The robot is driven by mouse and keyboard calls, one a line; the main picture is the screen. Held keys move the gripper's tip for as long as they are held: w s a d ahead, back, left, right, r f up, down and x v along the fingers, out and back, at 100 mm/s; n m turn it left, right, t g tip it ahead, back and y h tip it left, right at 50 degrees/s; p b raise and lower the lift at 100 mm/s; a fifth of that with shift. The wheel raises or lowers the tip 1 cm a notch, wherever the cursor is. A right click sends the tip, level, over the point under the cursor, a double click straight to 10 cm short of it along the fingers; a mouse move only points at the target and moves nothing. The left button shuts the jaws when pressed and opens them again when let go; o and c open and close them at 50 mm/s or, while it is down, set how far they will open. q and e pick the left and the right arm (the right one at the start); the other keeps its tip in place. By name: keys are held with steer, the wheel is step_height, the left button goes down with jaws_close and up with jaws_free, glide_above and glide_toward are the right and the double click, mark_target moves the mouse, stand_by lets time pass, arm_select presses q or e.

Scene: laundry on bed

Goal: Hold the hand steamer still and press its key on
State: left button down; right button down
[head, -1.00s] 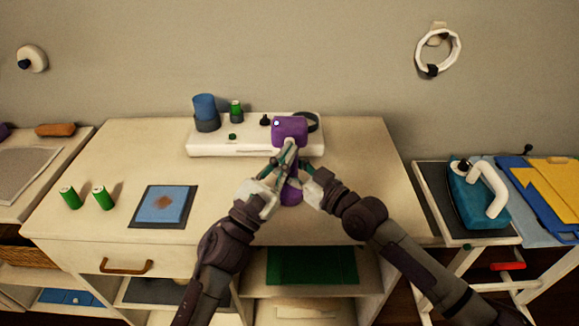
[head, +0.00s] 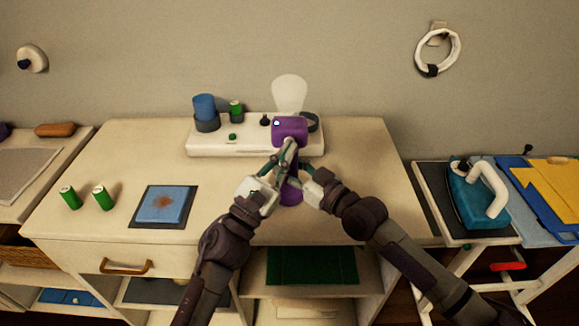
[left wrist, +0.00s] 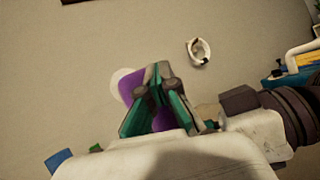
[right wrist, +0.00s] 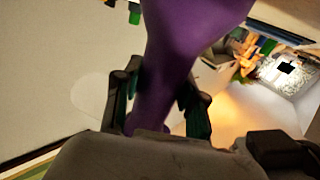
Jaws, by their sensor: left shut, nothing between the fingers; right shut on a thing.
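The purple hand steamer (head: 290,130) stands upright near the middle of the dresser top, in front of the white tray. A white puff of steam (head: 289,95) rises above its head, and a small light-coloured key (head: 277,123) shows on the head. My right gripper (head: 300,172) is shut around the steamer's handle, which fills the right wrist view (right wrist: 165,75). My left gripper (head: 287,150) is shut and empty, its fingertips up against the steamer just under the head. In the left wrist view the steamer (left wrist: 131,88) is partly hidden behind the left fingers.
The white tray (head: 225,143) behind holds a blue cylinder (head: 204,106) and a green battery (head: 236,108). A teal iron (head: 475,195) stands right. The dresser's right side is clear.

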arm_select(q)
steer(key=shift+s, duration=0.4)
steer(key=s, duration=0.6)
stand_by(0.3)
arm_select(e)
steer(key=c, duration=0.6)
jaws_free()
